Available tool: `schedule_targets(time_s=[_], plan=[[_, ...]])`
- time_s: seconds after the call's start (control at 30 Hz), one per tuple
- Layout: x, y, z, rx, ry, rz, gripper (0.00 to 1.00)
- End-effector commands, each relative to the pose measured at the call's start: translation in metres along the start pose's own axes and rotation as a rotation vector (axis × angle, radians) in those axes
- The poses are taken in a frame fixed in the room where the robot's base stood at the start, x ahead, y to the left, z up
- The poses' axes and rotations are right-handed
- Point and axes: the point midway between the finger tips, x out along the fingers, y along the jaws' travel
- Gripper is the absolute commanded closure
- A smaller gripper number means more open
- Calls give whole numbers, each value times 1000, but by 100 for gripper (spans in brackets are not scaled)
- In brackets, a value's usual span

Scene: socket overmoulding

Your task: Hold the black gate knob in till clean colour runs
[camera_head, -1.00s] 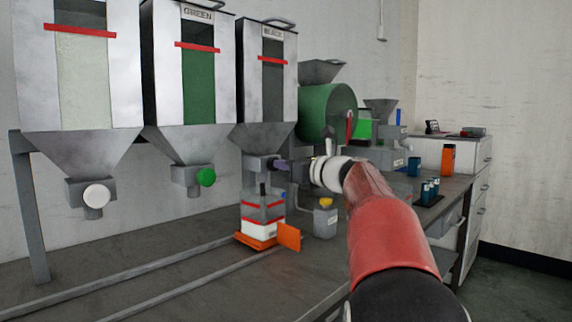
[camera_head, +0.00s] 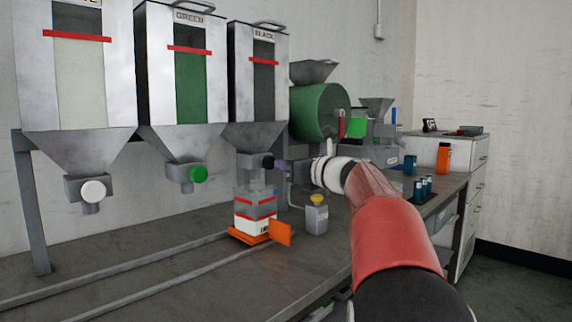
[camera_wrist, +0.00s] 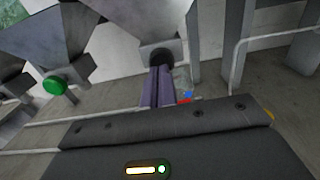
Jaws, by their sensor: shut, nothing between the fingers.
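The black gate knob (camera_head: 268,161) sticks out to the right from the grey gate block (camera_head: 247,164) under the BLACK hopper (camera_head: 258,85). My gripper (camera_head: 279,166) is shut and empty, level with the knob at its right. In the wrist view my closed fingers (camera_wrist: 159,82) point at the knob (camera_wrist: 160,58) and their tips overlap it; I cannot tell whether they touch. Below the gate stands a clear container (camera_head: 255,203) with red bands, on an orange base (camera_head: 245,237). I cannot make out any flow of colour.
The white knob (camera_head: 93,191) and green knob (camera_head: 198,174) belong to the hoppers at left. A grey canister with a yellow cap (camera_head: 317,214) stands right of the container. A green drum machine (camera_head: 322,112) is behind my arm.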

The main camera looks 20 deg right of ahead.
Motion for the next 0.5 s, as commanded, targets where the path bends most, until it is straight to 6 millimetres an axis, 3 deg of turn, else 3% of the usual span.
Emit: schedule_targets(time_s=[0.5], plan=[[-84,-2,0,-2,-1,-6,100]])
